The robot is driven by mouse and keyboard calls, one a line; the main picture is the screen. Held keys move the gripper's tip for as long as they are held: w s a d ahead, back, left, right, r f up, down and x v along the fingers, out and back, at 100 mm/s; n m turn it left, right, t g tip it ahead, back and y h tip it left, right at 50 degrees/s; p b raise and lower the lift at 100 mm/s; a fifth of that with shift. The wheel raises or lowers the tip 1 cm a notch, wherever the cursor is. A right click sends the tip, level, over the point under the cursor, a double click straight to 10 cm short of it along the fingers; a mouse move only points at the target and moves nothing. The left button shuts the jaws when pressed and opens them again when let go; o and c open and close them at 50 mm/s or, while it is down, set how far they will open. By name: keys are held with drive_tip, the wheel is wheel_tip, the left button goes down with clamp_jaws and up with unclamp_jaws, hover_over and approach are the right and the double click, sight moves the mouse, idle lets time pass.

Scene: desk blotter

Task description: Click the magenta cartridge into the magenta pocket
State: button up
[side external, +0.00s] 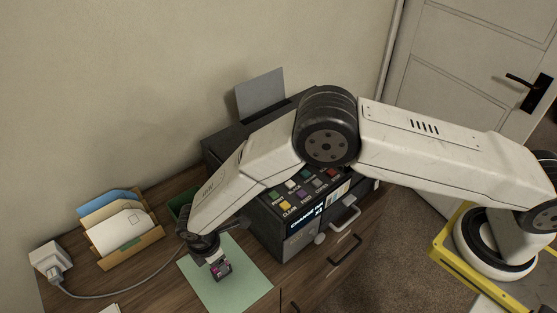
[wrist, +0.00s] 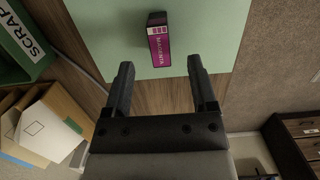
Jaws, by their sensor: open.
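The magenta cartridge (wrist: 159,45), dark-topped with a magenta label, is on the pale green blotter (wrist: 105,30) in the wrist view. It lies just beyond my open fingertips (wrist: 161,62), roughly centred between them and not gripped. In the side view, the cartridge (side external: 222,270) shows just below my gripper (side external: 213,257), over the blotter (side external: 248,285). The dark printer (side external: 283,228) carries a panel of small coloured squares, partly behind my arm. I cannot tell which part of it is the magenta pocket.
A green bin marked SCRAP (wrist: 22,45) stands left of the blotter in the wrist view. A wooden letter holder (side external: 135,250) with envelopes and a white plug (side external: 48,258) with its cable are at the left. The printer bounds the blotter's right side.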

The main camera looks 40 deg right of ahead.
drive_tip(key=shift+d+f, duration=0.15)
drive_tip(key=shift+f, duration=1.05)
drive_tip(key=shift+d+f, duration=0.1)
drive_tip(key=shift+f, duration=1.1)
clamp_jaws()
